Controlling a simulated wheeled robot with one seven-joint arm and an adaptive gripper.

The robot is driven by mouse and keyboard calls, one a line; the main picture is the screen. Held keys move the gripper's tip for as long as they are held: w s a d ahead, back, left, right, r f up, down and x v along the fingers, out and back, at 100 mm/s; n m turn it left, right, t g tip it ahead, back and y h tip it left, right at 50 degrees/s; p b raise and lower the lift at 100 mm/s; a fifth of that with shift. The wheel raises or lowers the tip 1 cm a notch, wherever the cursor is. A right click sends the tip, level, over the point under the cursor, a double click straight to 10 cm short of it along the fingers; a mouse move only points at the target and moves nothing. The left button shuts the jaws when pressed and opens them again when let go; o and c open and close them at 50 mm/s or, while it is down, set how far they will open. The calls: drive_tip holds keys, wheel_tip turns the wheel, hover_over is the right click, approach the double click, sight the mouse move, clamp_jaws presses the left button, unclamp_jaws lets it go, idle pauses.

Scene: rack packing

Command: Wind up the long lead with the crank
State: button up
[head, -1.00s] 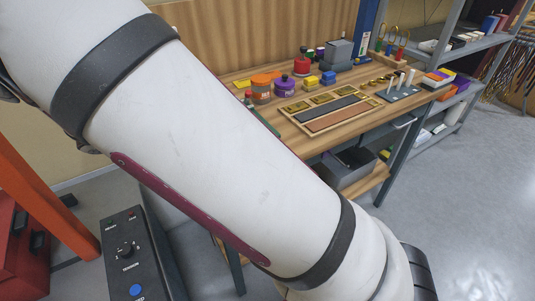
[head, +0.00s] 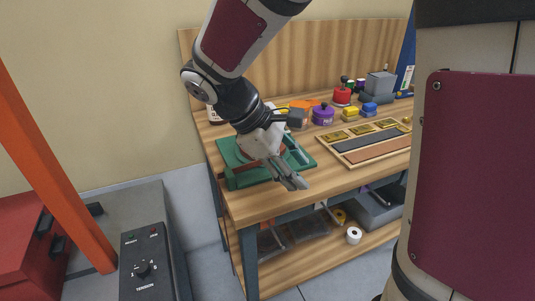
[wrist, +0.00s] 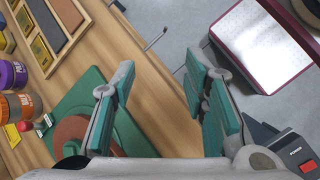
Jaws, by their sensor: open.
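A green base (head: 238,182) sits at the near left end of the wooden bench, with a reddish-brown round part on it. My gripper (head: 296,165) hangs over the front right of this base and hides much of it. In the wrist view my gripper (wrist: 160,75) is open and empty, its two green-padded fingers well apart. The green base (wrist: 97,88) and its reddish round part (wrist: 70,133) lie below left, partly behind my finger. I cannot make out the crank handle or the long lead for certain.
The bench (head: 275,208) carries a wooden tray (head: 345,158), a purple jar (head: 323,115) and a red container (head: 342,96) to the right. A control box (head: 147,268) stands left of the bench. A white roll (head: 354,235) lies on the lower shelf.

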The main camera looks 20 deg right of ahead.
drive_tip(key=shift+s+d+r+m+y+b, duration=0.1)
drive_tip(key=shift+s+m+y+b, duration=0.35)
drive_tip(key=shift+s, duration=0.65)
drive_tip(key=shift+s+m+y+b, duration=0.15)
drive_tip(key=shift+s+m+y, duration=0.5)
drive_tip(key=shift+s, duration=0.45)
